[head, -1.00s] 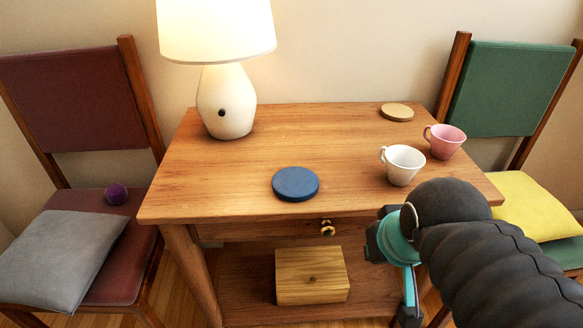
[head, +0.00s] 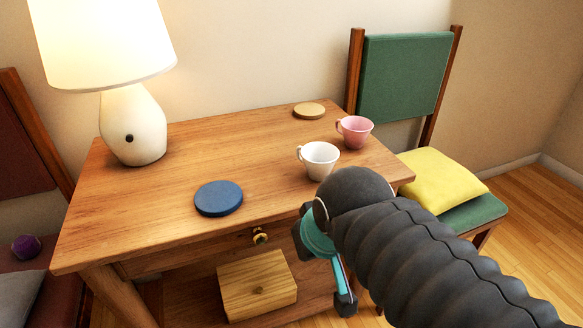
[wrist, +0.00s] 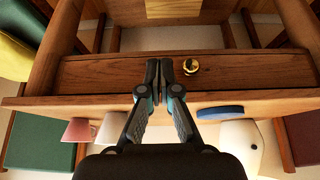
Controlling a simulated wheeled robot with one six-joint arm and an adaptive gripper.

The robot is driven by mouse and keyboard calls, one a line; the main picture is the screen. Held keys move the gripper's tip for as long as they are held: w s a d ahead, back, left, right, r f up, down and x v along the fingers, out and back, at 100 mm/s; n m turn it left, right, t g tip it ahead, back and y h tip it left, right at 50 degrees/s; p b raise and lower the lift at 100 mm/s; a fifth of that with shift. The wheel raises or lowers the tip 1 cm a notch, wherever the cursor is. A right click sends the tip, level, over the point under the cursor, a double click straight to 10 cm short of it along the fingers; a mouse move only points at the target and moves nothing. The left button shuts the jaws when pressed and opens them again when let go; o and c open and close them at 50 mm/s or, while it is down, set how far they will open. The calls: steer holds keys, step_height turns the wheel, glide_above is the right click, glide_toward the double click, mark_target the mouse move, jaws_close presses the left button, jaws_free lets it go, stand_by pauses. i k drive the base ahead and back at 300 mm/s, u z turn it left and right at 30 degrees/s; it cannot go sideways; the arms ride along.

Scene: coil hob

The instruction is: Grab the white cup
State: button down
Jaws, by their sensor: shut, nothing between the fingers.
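The white cup (head: 319,161) stands upright on the wooden table (head: 150,205), near its right front part, with its handle to the left. It also shows in the wrist view (wrist: 112,127), at the lower left, partly hidden by my gripper. My gripper (wrist: 160,70) is shut and empty, with its fingertips together in front of the drawer front. In the head view my arm hides part of the gripper, which is below and in front of the table's front edge, apart from the cup.
A pink cup (head: 355,132) stands just behind and right of the white cup. A blue disc (head: 218,198), a tan disc (head: 309,110) and a lit lamp (head: 133,125) are on the table. The drawer knob (head: 260,236) sticks out in front. A wooden box (head: 257,285) is on the lower shelf.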

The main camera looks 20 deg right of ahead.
mark_target(319, 159)
steer(key=u, duration=1.9)
steer(key=k, duration=1.2)
steer(key=z, duration=1.4)
steer(key=i, duration=0.5)
steer(key=u, duration=0.1)
